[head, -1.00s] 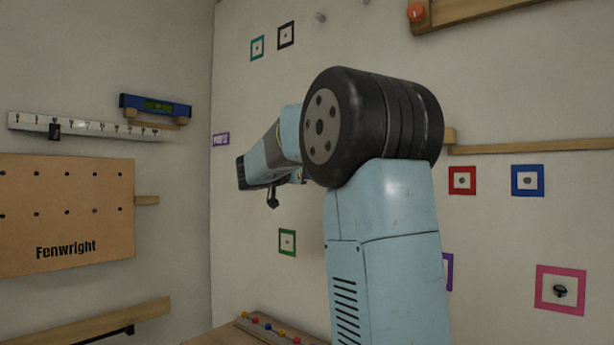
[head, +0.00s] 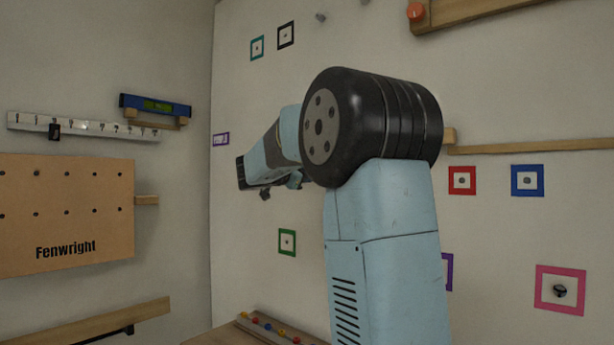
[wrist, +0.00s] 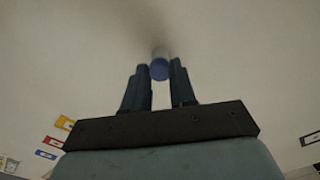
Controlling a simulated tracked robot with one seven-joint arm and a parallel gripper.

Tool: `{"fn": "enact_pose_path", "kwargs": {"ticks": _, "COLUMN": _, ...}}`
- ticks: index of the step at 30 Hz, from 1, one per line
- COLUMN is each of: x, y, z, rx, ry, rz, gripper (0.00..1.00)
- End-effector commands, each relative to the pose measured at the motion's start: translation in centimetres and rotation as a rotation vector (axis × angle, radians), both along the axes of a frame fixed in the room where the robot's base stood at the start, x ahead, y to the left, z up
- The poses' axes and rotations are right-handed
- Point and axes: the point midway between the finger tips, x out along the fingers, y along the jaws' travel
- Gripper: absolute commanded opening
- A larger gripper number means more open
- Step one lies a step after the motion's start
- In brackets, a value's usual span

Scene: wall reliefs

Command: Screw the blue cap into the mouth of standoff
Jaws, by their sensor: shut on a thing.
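The blue cap (wrist: 160,71) shows in the wrist view between the fingertips of my gripper (wrist: 159,66), which is shut on it. A pale grey round piece (wrist: 161,52) lies just beyond the cap, in line with it against the wall. It looks like the standoff, but its mouth is hidden behind the cap. I cannot tell whether the cap touches it or sits in it. In the head view my arm covers most of the gripper, and neither the cap nor this standoff can be made out there.
Coloured square frames, such as the green one (head: 287,242) and the red one (head: 462,180), mark small fittings on the wall. A Fenwright pegboard (head: 66,215) and a level (head: 155,106) are at left. A rack with small coloured pieces (head: 268,328) stands below.

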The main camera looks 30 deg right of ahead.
Motion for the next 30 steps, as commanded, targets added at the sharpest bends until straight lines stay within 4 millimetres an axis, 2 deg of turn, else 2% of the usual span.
{"fn": "enact_pose_path", "kwargs": {"ticks": 2, "x": 0.09, "y": 0.07, "z": -0.09, "rx": 0.000, "ry": 0.002, "rz": 0.002, "gripper": 0.03}}
{"fn": "enact_pose_path", "kwargs": {"ticks": 3, "x": 0.09, "y": 0.07, "z": -0.09, "rx": 0.000, "ry": 0.002, "rz": 0.002, "gripper": 0.29}}
{"fn": "enact_pose_path", "kwargs": {"ticks": 6, "x": 0.07, "y": 0.05, "z": -0.07, "rx": 0.000, "ry": 0.002, "rz": 0.001, "gripper": 0.39}}
{"fn": "enact_pose_path", "kwargs": {"ticks": 14, "x": 0.02, "y": 0.02, "z": -0.01, "rx": -0.006, "ry": 0.014, "rz": 0.001, "gripper": 0.39}}
{"fn": "enact_pose_path", "kwargs": {"ticks": 30, "x": -0.08, "y": -0.04, "z": -0.03, "rx": -0.164, "ry": 0.450, "rz": 0.000, "gripper": 0.39}}
